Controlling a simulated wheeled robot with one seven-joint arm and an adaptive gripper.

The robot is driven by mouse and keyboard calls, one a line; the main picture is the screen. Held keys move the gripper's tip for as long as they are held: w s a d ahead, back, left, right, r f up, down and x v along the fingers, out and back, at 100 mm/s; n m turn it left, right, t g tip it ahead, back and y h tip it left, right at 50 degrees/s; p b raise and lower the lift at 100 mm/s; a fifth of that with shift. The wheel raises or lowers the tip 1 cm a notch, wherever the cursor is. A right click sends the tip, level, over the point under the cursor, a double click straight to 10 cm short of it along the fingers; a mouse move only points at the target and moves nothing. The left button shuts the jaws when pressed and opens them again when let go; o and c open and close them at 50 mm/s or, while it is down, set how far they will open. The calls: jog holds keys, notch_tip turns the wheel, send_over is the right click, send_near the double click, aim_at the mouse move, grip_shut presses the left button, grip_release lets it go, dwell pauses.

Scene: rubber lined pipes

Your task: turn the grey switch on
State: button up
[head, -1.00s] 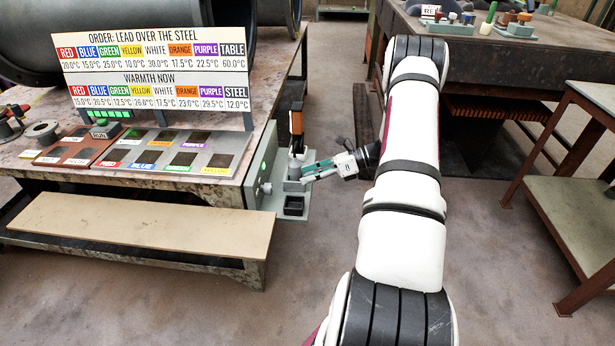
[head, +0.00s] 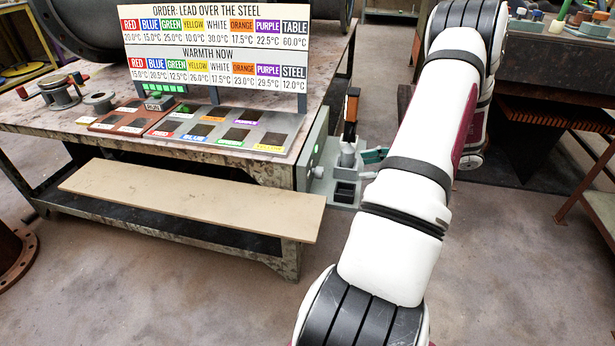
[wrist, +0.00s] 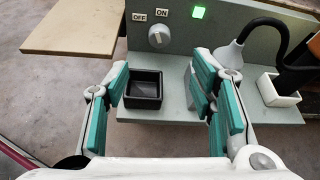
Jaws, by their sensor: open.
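The grey switch is a round knob (wrist: 159,37) on the upright grey panel, below the OFF and ON labels in the wrist view. Which label it points to is hard to tell. The panel also shows edge-on in the head view (head: 315,150), at the bench's right end. My gripper (wrist: 163,86) is open and empty, its green-padded fingers spread left and right of the knob in the picture. The fingers are apart from the knob, on the near side of the panel. In the head view my arm hides most of my gripper (head: 373,158).
A black square tray (wrist: 143,92) lies between the fingers in the picture. A grey funnel-like piece (wrist: 228,57) with a black hose and a white cup (wrist: 278,90) stand at the right. A green light (wrist: 199,12) glows on the panel. A tan board (head: 190,200) juts from the bench.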

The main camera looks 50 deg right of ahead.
aim_at(323, 172)
jog(key=b+x, duration=0.4)
jog(key=x, duration=0.9)
jog(key=shift+w+a, duration=0.15)
jog(key=shift+a, duration=0.05)
jog(key=c, duration=1.1)
